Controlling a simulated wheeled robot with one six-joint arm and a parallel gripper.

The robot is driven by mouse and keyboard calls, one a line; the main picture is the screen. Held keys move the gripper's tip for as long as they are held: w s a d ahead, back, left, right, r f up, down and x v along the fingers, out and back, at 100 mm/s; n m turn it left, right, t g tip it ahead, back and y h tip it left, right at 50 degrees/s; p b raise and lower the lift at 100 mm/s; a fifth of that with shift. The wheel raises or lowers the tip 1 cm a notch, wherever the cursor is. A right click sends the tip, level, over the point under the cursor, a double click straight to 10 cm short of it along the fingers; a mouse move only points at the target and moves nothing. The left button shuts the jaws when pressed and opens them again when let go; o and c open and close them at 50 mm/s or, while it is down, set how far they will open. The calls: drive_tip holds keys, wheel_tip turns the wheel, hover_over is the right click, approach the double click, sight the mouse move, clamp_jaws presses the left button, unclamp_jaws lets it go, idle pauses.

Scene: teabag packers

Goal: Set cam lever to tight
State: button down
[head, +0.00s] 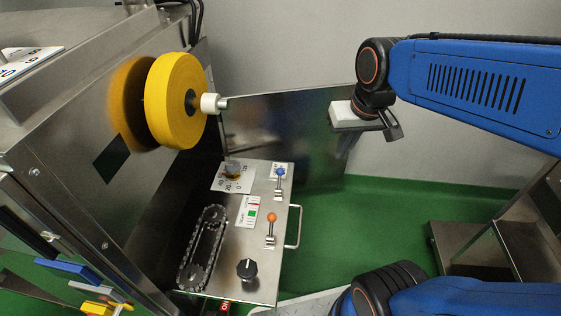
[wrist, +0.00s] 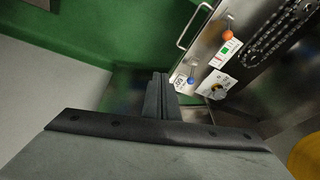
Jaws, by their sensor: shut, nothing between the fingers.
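Two small levers stand on the steel control panel (head: 240,270). One has a blue knob (head: 280,172) near the panel's far edge; the other has an orange knob (head: 271,217) nearer the middle. I cannot tell which is the cam lever, and the label lettering is too small to read. The wrist view also shows the blue knob (wrist: 191,81) and orange knob (wrist: 228,35). My gripper (head: 394,130) is up at the right, well apart from the panel. Its fingers (wrist: 159,78) are shut and empty.
A yellow reel (head: 175,100) on a spindle sticks out above the panel. The panel also carries a dial (head: 233,172), a red-green gauge label (head: 250,212), a chain (head: 203,248), a black knob (head: 247,269) and a handle (head: 294,227). Green floor (head: 370,230) lies open to the right.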

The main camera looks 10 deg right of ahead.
sight(279, 179)
drive_tip(key=w+a+f+g, duration=0.1)
drive_tip(key=w+a+f, duration=0.2)
drive_tip(key=w, duration=0.4)
drive_tip(key=w+a+f+m+g, duration=0.1)
drive_tip(key=w+a+f, duration=0.2)
drive_tip(key=w, duration=0.4)
drive_tip(key=w+a+f+g, duration=0.1)
drive_tip(key=w+a+f, duration=0.3)
drive_tip(key=w, duration=0.3)
drive_tip(key=shift+w+a+g, duration=0.15)
drive_tip(key=shift+w+g, duration=0.05)
drive_tip(key=shift+g, duration=0.2)
drive_tip(key=f, duration=0.6)
drive_tip(key=a+f, duration=0.1)
drive_tip(key=f, duration=0.3)
drive_tip(key=shift+s, duration=0.35)
drive_tip(key=shift+s+r, duration=0.45)
drive_tip(key=shift+s, duration=0.4)
drive_tip(key=shift+s+a+r, duration=0.1)
drive_tip(key=shift+s+r, duration=0.1)
drive_tip(key=shift+s, duration=0.3)
drive_tip(key=shift+s+a+r, duration=0.1)
drive_tip(key=shift+s+r, duration=0.1)
drive_tip(key=shift+s, duration=0.25)
drive_tip(key=shift+r, duration=0.1)
